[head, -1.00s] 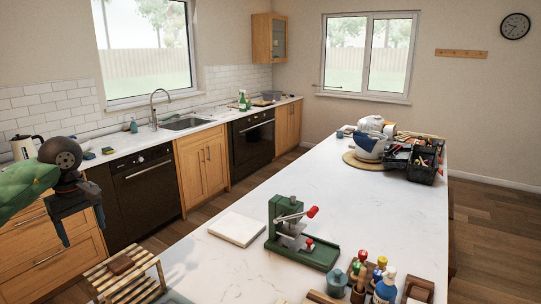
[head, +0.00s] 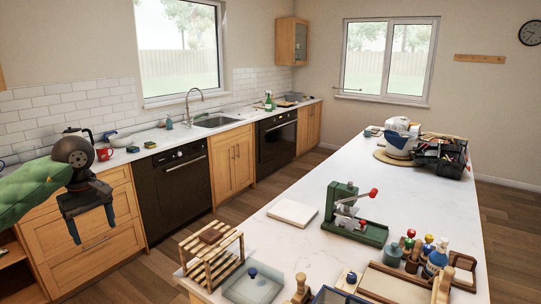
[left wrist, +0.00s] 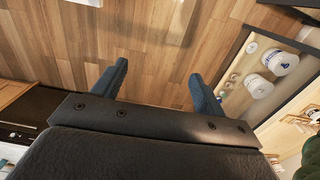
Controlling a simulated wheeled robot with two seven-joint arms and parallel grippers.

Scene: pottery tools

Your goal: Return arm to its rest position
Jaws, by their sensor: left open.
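My left arm comes in from the left in the head view. Its gripper (head: 91,224) hangs over the floor in front of the wooden drawers, well left of the island. The left wrist view shows its two blue fingers (left wrist: 160,88) wide apart, with only wooden floor between them. It is open and empty. My right gripper is in neither view.
The white island (head: 400,190) fills the right side. It bears a wooden rack (head: 212,257), a green press (head: 352,215), a white slab (head: 292,212) and several tools. A shelf with white containers (left wrist: 285,63) is at right in the wrist view. Floor lies between counter and island.

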